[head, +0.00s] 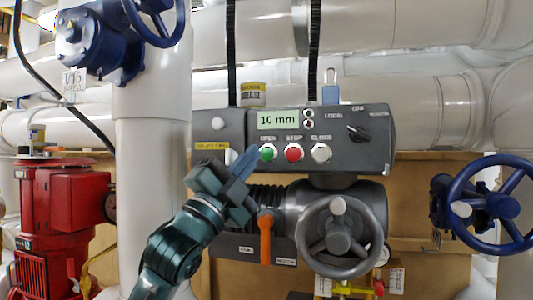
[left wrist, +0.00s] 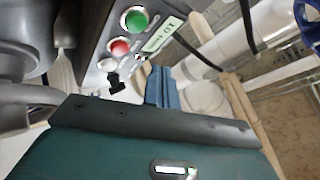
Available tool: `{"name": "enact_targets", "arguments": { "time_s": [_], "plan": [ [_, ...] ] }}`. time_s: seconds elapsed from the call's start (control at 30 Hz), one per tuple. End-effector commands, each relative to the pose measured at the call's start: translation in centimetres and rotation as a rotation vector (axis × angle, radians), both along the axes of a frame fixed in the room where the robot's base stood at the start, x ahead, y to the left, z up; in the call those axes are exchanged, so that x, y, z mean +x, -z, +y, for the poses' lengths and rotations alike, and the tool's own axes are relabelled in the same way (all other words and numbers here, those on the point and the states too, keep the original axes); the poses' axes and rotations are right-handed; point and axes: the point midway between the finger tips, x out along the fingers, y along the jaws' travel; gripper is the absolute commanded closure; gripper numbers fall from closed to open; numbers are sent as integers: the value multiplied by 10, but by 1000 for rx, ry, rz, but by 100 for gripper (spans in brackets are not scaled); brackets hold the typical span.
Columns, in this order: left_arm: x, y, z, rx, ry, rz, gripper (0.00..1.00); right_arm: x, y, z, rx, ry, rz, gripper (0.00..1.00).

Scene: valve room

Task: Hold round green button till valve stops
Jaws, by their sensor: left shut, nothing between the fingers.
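The round green button (head: 268,153) is at the left of a row of three on the dark grey valve control box (head: 350,135). It also shows in the left wrist view (left wrist: 134,19). My left gripper (head: 253,152) is shut and empty, its blue fingers pointing up just left of the green button. In the left wrist view the fingertips (left wrist: 161,68) appear apart from the button. The display (head: 278,119) reads 10 mm. The grey valve handwheel (head: 338,238) is below the box. My right gripper is not in view.
A red button (head: 293,153) and a white button (head: 321,153) sit right of the green one. A black selector knob (head: 358,133) is farther right. An orange lever (head: 265,238) hangs below. A blue handwheel (head: 487,205) and a red pump (head: 62,205) flank the valve.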

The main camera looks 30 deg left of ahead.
Motion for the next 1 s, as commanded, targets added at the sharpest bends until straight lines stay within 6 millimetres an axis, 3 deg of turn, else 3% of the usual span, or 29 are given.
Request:
{"name": "enact_targets", "arguments": {
  "time_s": [0.2, 0.4, 1.0],
  "plan": [
    [28, -2, 7, -1, 0, 1, 100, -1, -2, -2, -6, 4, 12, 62],
    [41, -1, 10, 0, 1, 0, 100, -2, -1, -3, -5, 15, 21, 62],
    [44, 0, 10, 0, 1, 0, 100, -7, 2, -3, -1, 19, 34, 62]
  ]
}}
